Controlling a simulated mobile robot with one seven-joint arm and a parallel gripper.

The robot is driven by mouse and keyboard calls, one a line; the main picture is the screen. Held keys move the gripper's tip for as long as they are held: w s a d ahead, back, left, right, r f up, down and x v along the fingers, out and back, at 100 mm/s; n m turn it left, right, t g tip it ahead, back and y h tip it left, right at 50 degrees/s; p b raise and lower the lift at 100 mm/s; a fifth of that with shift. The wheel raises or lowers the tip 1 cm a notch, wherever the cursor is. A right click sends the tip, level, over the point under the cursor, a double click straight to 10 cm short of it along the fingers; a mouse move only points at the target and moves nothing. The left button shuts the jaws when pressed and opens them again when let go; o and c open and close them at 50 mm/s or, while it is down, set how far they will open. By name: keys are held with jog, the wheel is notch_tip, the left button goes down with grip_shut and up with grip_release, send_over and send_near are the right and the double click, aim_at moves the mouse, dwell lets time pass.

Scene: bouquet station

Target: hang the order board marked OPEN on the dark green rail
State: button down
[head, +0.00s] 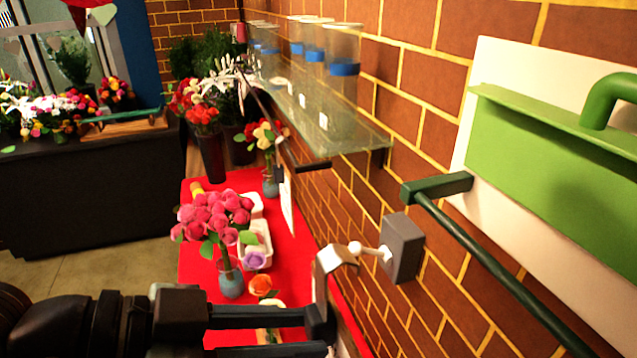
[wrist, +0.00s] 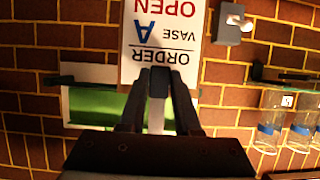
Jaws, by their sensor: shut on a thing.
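The order board (wrist: 160,30) is white and reads OPEN, VASE A and ORDER, upside down in the wrist view. My gripper (wrist: 158,82) is shut on a pale grey hanger strip at the board's ORDER end. In the head view, my gripper (head: 318,326) is low at centre, with the bent pale hook (head: 332,262) above its fingertips. The board's face is hidden there. The dark green rail (head: 490,262) runs along the brick wall at right, clear of the hook. Its bracketed end (head: 435,188) is up and right of the hook.
A grey wall box (head: 401,248) with a white knob stands between hook and rail; their clearance is unclear. A green panel (head: 560,165) is behind the rail. A glass shelf (head: 325,125) holds several cups. Vases and flowers stand on a red-covered table (head: 195,270).

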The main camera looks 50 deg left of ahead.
jog(key=shift+d, duration=0.15)
jog(key=shift+w+d+b, duration=0.3)
jog(key=shift+w+b, duration=0.25)
jog(key=shift+w, duration=0.25)
jog(key=w+r+b+x, duration=0.1)
jog(key=r+b+x, duration=0.1)
jog(key=x, duration=1.2)
jog(key=shift+d+r+b, duration=0.15)
jog(key=shift+d+b, duration=0.05)
jog(key=shift+b, duration=0.7)
jog(key=c, duration=0.5)
grip_release()
jog(key=shift+s, duration=0.1)
